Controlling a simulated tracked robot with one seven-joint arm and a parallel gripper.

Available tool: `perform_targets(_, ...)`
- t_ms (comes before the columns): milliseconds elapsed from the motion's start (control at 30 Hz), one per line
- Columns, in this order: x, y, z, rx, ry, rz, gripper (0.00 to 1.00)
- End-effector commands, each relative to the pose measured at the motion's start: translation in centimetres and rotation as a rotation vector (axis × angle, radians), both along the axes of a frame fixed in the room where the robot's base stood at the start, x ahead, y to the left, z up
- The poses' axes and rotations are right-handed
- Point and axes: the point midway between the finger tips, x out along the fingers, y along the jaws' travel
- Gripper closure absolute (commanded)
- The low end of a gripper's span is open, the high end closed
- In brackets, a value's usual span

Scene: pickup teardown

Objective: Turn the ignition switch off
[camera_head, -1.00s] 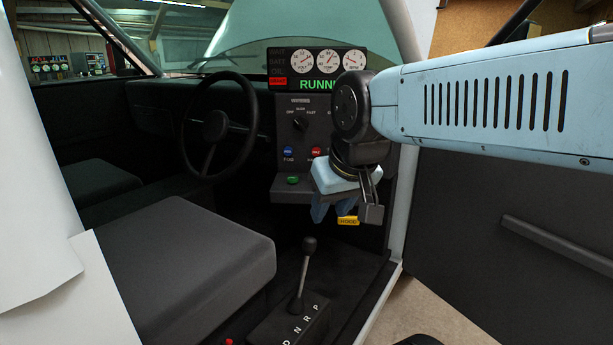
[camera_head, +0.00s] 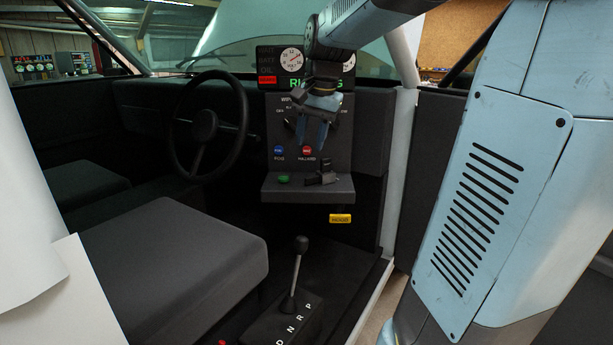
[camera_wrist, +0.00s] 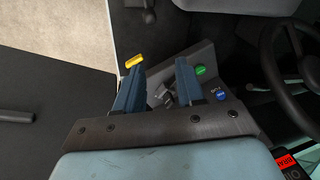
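A small dark switch with a raised lever or key (camera_head: 322,178), which looks like the ignition switch, sits on the shelf at the bottom of the dash console. It also shows between my fingers in the wrist view (camera_wrist: 166,96), partly hidden. Its exact position marking is too small to read. My gripper (camera_head: 312,142) is above the shelf, pointing down, in front of the console face. Its two blue fingers are apart and empty, also in the wrist view (camera_wrist: 159,68). A display (camera_head: 294,82) shows green lettering, partly hidden by my arm.
A green button (camera_head: 284,180) lies left of the switch on the shelf. Blue (camera_head: 278,150) and red (camera_head: 307,150) buttons are on the console. A yellow HOOD handle (camera_head: 340,218) is below. The steering wheel (camera_head: 206,125) is left; the gear lever (camera_head: 297,270) rises from the floor.

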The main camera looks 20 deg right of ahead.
Motion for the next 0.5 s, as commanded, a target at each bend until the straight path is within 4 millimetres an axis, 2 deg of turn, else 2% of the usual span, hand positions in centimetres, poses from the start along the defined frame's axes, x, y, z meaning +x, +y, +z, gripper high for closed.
perform_targets(33,1.7,-0.7,-0.1,0.012,0.021,-0.047,0.62)
perform_targets(100,3.7,-1.6,-0.2,0.028,0.050,-0.119,0.62)
perform_targets(267,8.2,-3.8,-0.8,0.051,0.110,-0.283,0.62)
perform_targets(500,14.7,-6.8,-2.7,0.061,0.195,-0.524,0.62)
